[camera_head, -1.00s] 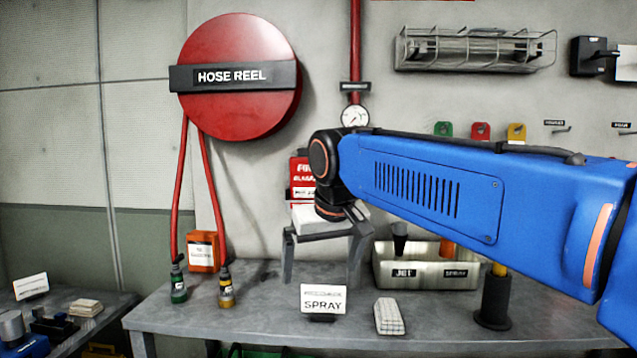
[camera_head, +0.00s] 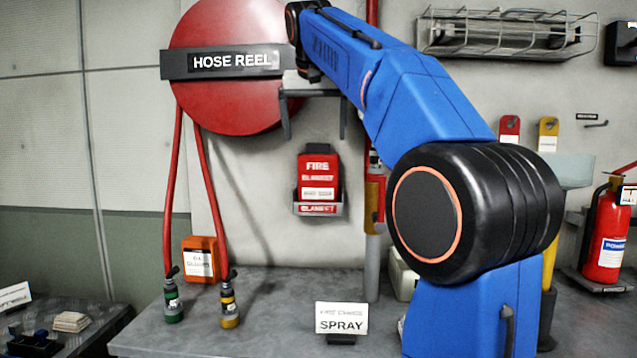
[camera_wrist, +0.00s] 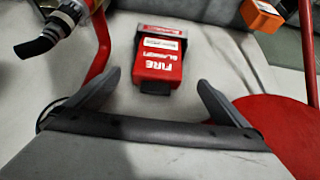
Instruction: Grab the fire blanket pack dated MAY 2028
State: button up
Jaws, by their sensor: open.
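A red fire blanket pack (camera_head: 318,172) sits upright in a small wall holder (camera_head: 305,209) above the bench. Its white label is too small to read for a date. In the wrist view the same pack (camera_wrist: 159,64) appears upside down, ahead of and between my fingers, apart from them. My gripper (camera_head: 314,132) is open and empty, pointing down in front of the hose reel, above the pack. Its fingers also show in the wrist view (camera_wrist: 158,92). No other fire blanket pack is clearly seen.
The hose reel (camera_head: 228,98) is behind my gripper, with red hoses hanging at left. A red pipe with a yellow-banded fitting (camera_head: 374,205) stands close right of the pack. A SPRAY sign (camera_head: 341,318) and two nozzles (camera_head: 229,305) stand on the bench (camera_head: 270,285).

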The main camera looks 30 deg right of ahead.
aim_at(318, 172)
jog(key=x, duration=1.6)
jog(key=shift+d+f, duration=0.15)
jog(key=shift+f, duration=0.1)
jog(key=c, duration=1.2)
jog(key=shift+o, duration=0.2)
jog(key=shift+r, duration=0.1)
